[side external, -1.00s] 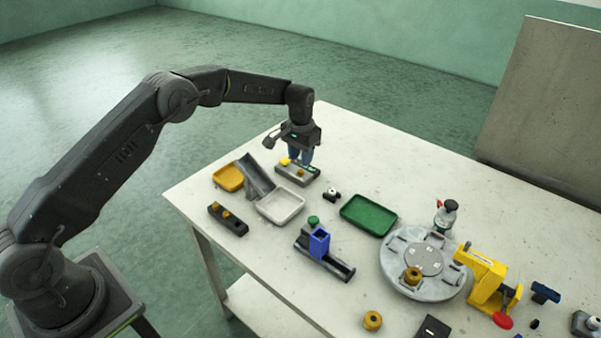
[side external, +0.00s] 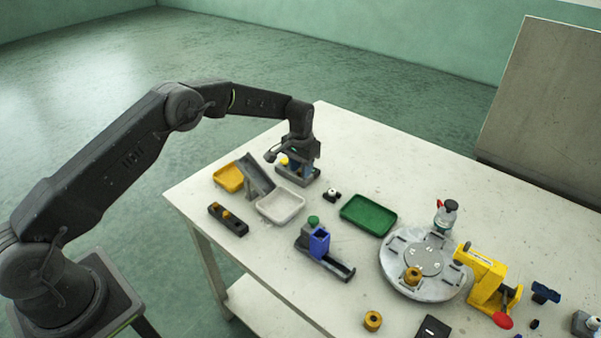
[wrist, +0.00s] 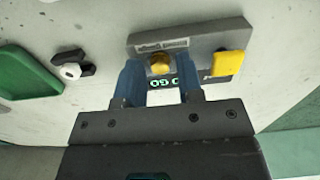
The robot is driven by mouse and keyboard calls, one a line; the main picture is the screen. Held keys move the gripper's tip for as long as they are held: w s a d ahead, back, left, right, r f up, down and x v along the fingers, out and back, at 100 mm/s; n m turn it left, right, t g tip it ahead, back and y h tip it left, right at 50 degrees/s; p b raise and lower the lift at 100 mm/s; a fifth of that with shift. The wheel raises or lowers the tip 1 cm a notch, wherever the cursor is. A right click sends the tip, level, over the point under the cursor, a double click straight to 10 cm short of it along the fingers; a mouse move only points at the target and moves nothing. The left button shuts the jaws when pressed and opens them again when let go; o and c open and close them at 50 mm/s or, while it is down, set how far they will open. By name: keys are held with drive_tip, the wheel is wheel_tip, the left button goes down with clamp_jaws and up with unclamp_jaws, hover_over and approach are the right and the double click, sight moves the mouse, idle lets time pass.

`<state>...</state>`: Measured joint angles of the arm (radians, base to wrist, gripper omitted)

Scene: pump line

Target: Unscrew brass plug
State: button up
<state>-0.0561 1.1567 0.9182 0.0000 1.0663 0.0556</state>
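The brass plug (wrist: 160,63) sits on a grey block (wrist: 190,45) with green lit lettering and a yellow part (wrist: 228,64) at its right end in the wrist view. My gripper (wrist: 160,72) has its two blue fingers on either side of the plug, with a visible gap on each side, so it is open. In the side external view my gripper (side external: 298,166) is down at the grey block (side external: 312,181) at the far left of the table. There the fingers hide the plug, and the yellow part (side external: 283,161) shows beside them.
A small black-and-white piece (side external: 332,195) and a green tray (side external: 369,215) lie to the right. A round turntable (side external: 425,263) stands farther right.

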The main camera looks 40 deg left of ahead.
drive_tip(key=c, duration=0.6)
drive_tip(key=n, duration=0.5)
drive_tip(key=shift+n, duration=1)
drive_tip(key=shift+n, duration=1)
drive_tip(key=n, duration=0.5)
